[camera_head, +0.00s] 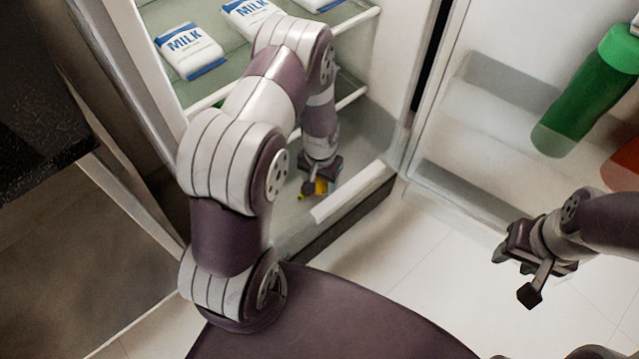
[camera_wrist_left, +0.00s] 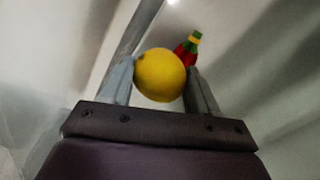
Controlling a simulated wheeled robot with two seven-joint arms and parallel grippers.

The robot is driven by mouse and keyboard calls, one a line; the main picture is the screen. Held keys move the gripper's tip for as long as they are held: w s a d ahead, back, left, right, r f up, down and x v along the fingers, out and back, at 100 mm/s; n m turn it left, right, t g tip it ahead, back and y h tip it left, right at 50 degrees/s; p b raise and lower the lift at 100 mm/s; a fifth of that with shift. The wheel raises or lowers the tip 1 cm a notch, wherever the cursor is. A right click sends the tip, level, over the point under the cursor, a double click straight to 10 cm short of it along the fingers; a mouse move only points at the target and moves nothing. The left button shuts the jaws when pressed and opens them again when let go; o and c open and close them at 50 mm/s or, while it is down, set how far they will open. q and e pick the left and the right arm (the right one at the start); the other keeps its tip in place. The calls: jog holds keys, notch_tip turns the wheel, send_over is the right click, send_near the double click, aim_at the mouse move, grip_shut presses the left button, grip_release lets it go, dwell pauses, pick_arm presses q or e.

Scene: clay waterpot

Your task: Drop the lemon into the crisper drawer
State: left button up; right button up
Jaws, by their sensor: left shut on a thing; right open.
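The yellow lemon (camera_wrist_left: 160,75) is between the fingers of my left gripper (camera_wrist_left: 160,88), which is shut on it. In the head view the lemon (camera_head: 322,186) shows just below my left gripper (camera_head: 319,181), partly hidden by it. They are low in the fridge, over the clear crisper drawer (camera_head: 352,201) with its pale front edge. I cannot tell the lemon's exact height above the drawer floor. My right gripper (camera_head: 515,275) is open and empty, outside the fridge at the right.
A small red, green and yellow item (camera_wrist_left: 190,49) lies beyond the lemon. The open fridge door at right holds a green bottle (camera_head: 590,90) and a red item (camera_head: 624,165). White floor (camera_head: 430,260) is clear in front.

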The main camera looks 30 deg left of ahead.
pick_arm(q)
jog(key=shift+f, duration=0.7)
jog(key=o, duration=1.1)
